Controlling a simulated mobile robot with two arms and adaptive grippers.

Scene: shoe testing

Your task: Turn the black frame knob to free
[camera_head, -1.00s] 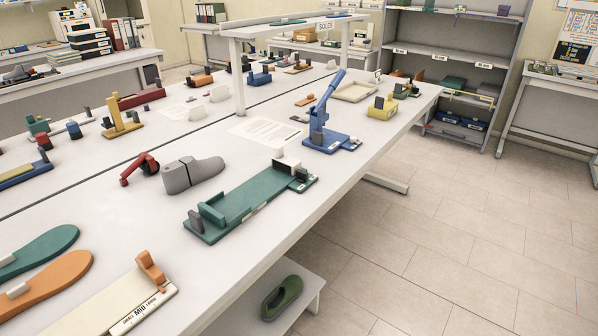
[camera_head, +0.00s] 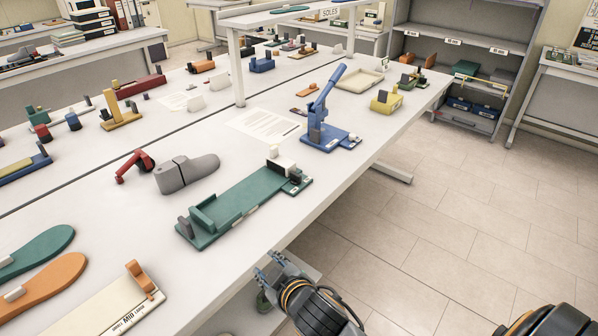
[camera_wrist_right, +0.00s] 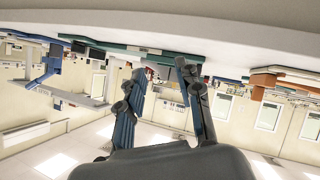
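A green frame (camera_head: 238,207) lies on the white table in the head view. A dark upright piece (camera_head: 185,227) stands at its near-left end, and a small black block with a pale label (camera_head: 296,178) sits at its right end beside a white block (camera_head: 281,164). I cannot tell which dark part is the knob or how it is turned. My right gripper (camera_head: 268,268) is below and in front of the frame, off the table's front edge, touching nothing. In the right wrist view its two fingers (camera_wrist_right: 161,68) are apart and empty. My left gripper is out of view.
A grey shoe last (camera_head: 187,174) and a red clamp-like tool (camera_head: 134,166) lie behind the frame. A blue lever press (camera_head: 322,125) stands to its right. Orange (camera_head: 48,283) and green soles lie at left. The table's front edge is close to my right gripper.

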